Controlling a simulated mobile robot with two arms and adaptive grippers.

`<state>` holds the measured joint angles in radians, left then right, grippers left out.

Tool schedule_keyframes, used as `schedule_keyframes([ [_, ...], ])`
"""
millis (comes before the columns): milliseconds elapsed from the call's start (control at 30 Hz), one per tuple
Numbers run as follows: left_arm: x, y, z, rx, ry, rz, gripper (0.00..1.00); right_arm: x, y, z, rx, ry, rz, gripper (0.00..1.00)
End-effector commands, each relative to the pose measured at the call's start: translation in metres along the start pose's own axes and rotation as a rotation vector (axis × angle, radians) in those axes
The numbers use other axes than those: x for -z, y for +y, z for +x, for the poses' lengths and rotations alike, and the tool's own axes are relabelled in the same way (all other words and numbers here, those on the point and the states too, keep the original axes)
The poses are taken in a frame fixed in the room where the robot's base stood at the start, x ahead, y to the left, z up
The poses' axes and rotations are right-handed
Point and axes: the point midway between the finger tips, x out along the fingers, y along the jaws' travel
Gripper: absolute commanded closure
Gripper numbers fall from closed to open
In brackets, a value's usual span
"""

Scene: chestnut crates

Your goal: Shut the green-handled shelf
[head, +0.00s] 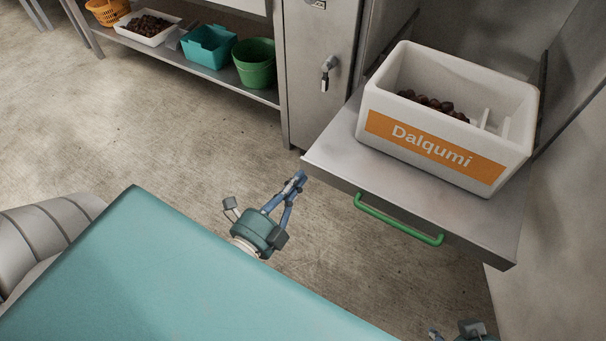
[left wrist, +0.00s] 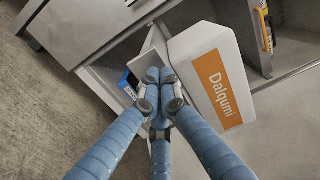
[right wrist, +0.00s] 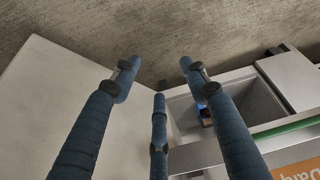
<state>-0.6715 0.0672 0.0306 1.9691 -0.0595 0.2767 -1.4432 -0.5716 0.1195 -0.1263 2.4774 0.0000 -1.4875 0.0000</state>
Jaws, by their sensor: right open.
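The green-handled shelf (head: 335,150) is a grey metal plate pulled out of its cabinet. Its green handle (head: 398,219) runs along the front edge, and shows in the right wrist view (right wrist: 285,130). A white crate (head: 390,80) labelled Dalqumi stands on the shelf, holding chestnuts. My left gripper (head: 298,180) has its fingers together near the shelf's front left corner; whether they touch it is unclear. In the left wrist view its fingertips (left wrist: 158,80) meet beside the shelf edge. My right gripper (right wrist: 156,70) is open and empty, with the handle beyond its right finger.
A closed cabinet door (head: 320,75) stands left of the shelf. A low rack (head: 185,62) holds bins further left. An open compartment with a blue object (left wrist: 128,84) lies below the shelf. Bare floor (head: 160,140) lies in front.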

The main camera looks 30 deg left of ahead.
Motion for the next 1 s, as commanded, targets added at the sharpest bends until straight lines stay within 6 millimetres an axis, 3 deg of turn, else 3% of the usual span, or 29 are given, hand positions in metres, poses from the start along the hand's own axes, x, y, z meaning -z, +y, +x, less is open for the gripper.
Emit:
schedule_keyframes([
  [200,0.001,0.001,0.022,-0.001,0.001,-0.001,1.0,0.032,-0.004,0.004,0.006,0.118,-0.004,0.55],
  [400,0.001,0.001,0.029,-0.002,0.001,-0.001,1.0,0.042,-0.005,0.004,0.008,0.157,-0.005,0.55],
  [867,0.0,0.0,0.031,-0.002,0.0,-0.001,1.0,0.039,-0.004,0.002,0.007,0.141,-0.005,0.55],
  [1000,0.0,-0.001,0.039,-0.001,0.0,-0.001,1.0,0.013,-0.001,0.0,0.003,0.047,-0.001,0.55],
])
